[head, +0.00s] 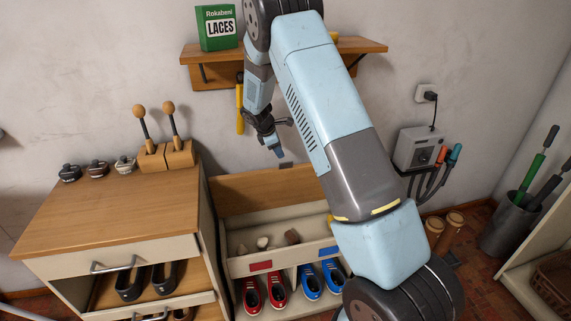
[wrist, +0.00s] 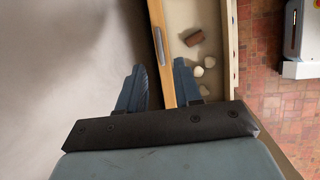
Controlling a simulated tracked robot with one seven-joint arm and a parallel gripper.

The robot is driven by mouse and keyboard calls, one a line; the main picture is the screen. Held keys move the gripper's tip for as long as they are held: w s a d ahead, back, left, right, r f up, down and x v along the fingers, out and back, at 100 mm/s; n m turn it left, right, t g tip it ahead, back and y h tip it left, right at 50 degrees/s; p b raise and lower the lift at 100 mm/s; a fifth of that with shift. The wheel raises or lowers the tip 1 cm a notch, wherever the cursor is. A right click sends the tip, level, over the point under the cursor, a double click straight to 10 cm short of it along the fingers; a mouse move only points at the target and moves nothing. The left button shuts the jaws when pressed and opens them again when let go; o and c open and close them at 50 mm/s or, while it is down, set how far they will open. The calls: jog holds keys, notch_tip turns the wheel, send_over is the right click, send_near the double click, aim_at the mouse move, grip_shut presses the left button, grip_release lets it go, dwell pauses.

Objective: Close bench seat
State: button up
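The bench (head: 300,245) has its wooden seat lid (head: 262,190) raised, standing upright near the wall with the storage space under it open. In the wrist view the lid (wrist: 160,60) shows edge-on, with a grey plate (wrist: 158,43) on it. My gripper (head: 272,150) is above the lid's top edge in the head view. In the wrist view my gripper (wrist: 160,88) is open, one finger on the wall side of the lid and one on the storage side. I cannot tell whether either finger touches the lid.
Small stones and a brown block (head: 292,237) lie in the bench's upper compartment. Red shoes (head: 263,293) and blue shoes (head: 320,280) stand below. A wooden cabinet (head: 110,215) stands close on the left. A wall shelf (head: 220,75) with a green box (head: 216,28) is above.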

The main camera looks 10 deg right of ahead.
aim_at(286, 163)
jog(key=x, duration=0.9)
jog(key=shift+d+f, duration=0.1)
jog(key=shift+f, duration=0.1)
grip_shut()
